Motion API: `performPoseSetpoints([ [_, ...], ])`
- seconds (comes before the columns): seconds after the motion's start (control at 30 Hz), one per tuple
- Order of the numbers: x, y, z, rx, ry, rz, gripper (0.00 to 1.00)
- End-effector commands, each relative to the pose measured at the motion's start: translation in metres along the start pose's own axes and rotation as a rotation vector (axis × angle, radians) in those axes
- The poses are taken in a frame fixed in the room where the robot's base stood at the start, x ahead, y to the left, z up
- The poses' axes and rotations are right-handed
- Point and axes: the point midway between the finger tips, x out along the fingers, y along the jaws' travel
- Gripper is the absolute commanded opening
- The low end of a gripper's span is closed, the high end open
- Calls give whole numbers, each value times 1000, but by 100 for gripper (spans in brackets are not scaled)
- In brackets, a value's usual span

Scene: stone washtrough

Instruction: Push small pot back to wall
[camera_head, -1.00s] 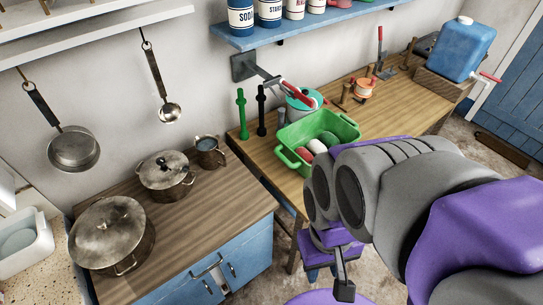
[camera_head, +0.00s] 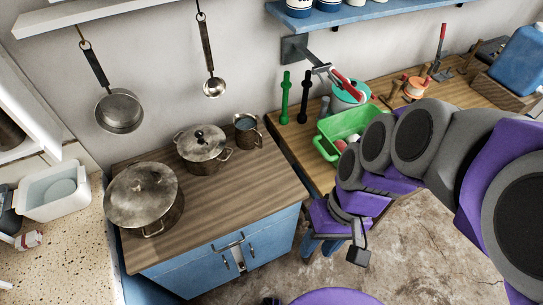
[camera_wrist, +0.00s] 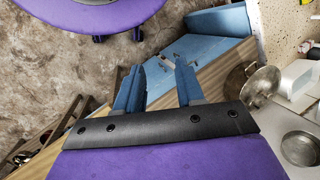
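The small pot (camera_head: 201,148) is a lidded, two-handled metal pot standing upright on the wooden top of the blue cabinet, near its back edge by the wall. A larger lidded pot (camera_head: 146,203) stands to its front left. My gripper (camera_wrist: 158,64) is open and empty in the wrist view, its two blue-grey fingers apart. My arm's end is in front and to the right of the cabinet, well away from the small pot. In the wrist view, a lidded metal pot (camera_wrist: 262,82) shows to the right of the fingers; I cannot tell which pot it is.
A metal jug (camera_head: 247,131) stands right of the small pot. A pan (camera_head: 119,111) and a ladle (camera_head: 213,87) hang on the wall. A green basin (camera_head: 332,128) is on the workbench at right. The cabinet top (camera_head: 235,185) is bare in front of the small pot.

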Motion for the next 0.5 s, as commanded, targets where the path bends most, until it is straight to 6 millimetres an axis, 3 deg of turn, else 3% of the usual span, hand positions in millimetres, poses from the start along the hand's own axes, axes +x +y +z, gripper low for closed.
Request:
performPoseSetpoints([
  [0.3, 20, -84, -87, -203, -31, -427, 38],
  [0.5, 28, -120, -148, -238, 10, -678, 38],
])
